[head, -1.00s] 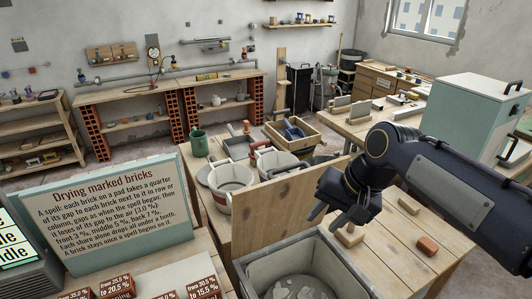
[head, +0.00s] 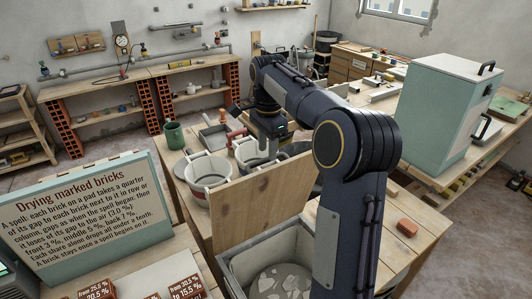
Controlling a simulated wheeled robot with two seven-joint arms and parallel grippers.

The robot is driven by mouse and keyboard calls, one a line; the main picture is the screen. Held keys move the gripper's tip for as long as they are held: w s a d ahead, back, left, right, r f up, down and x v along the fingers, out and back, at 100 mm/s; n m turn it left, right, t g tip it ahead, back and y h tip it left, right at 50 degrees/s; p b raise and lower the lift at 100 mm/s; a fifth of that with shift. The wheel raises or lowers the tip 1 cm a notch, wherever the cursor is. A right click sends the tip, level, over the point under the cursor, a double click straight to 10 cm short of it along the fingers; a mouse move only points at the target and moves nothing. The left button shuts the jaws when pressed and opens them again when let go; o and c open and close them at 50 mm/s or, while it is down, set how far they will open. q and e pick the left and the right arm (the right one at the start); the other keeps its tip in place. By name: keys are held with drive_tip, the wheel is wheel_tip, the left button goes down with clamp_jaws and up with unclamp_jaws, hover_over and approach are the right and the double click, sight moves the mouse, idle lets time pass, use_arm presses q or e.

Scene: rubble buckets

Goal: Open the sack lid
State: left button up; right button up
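No lidded sack can be made out for certain. A wooden board (head: 258,208) stands tilted up along the back edge of a grey open box (head: 240,272), which has grey rubble (head: 282,280) in it. Behind the board, white buckets (head: 207,172) stand on the wooden table. My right arm crosses above the box, and its gripper (head: 262,152) points down over a second white bucket (head: 243,158) at the table's middle. Its fingertips are hard to see, so I cannot tell if they touch anything. My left gripper is not in view.
A sign on drying marked bricks (head: 90,210) stands at the left. A green can (head: 175,135) is beside the buckets. A red brick (head: 409,227) lies on the right of the table. A teal cabinet (head: 445,115) with a handle stands at the right.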

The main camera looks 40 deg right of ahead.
drive_tip(key=shift+f, duration=1.15)
drive_tip(key=shift+c, duration=0.2)
clamp_jaws()
